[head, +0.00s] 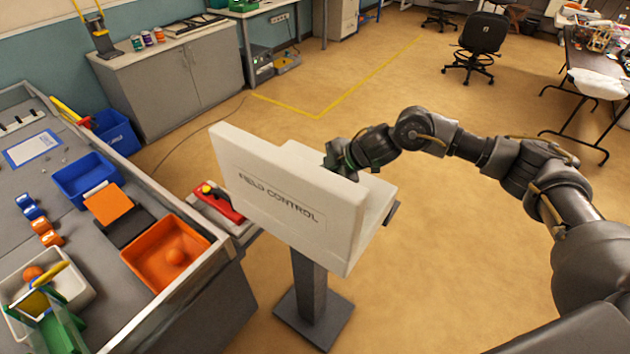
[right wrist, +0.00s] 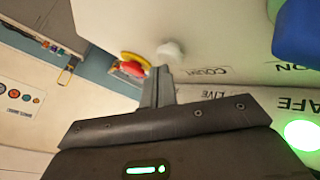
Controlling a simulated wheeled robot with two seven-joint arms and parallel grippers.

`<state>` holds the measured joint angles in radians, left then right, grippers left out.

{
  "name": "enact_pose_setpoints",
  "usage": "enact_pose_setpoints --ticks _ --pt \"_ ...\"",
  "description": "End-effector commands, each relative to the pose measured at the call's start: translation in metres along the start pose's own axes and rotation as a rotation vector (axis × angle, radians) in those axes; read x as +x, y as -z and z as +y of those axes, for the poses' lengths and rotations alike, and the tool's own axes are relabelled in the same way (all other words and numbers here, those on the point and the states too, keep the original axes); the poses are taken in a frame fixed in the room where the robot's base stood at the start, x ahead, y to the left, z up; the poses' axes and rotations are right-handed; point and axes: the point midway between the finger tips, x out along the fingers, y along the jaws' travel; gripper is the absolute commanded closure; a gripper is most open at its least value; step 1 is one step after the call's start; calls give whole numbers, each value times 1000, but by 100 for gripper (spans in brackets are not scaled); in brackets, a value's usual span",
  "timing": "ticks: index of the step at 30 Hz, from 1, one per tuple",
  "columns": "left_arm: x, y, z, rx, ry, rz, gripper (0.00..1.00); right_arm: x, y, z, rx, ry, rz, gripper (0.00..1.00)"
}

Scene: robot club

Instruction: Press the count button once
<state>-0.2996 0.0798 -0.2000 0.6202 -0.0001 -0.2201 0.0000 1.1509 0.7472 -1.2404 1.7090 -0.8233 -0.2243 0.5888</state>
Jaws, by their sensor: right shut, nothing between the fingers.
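The white field control console (head: 270,190) stands on a grey post, with its back panel towards the head camera. That panel hides the control face in the head view. My right gripper (head: 348,158) is behind the panel's upper edge, partly hidden. In the right wrist view, my right gripper (right wrist: 160,72) is shut and empty. Its fingertips are close to a white round button (right wrist: 172,52) near an upside-down COUNT label (right wrist: 203,71). I cannot tell whether they touch. My left gripper is not in view.
A red and yellow button (right wrist: 132,65) shows left of the fingertips, a green lit button (right wrist: 303,134) near SAFE, and a blue part (right wrist: 298,32) at upper right. A workbench with an orange bin (head: 150,278) stands left of the console. Open floor lies behind it.

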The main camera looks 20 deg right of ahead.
Motion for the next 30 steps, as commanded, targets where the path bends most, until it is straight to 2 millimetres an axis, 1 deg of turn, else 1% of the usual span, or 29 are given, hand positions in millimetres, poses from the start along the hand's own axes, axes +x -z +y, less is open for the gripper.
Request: enact_pose_setpoints --ticks 30 --pt "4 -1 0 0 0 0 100 6 -5 -5 1 0 0 100"
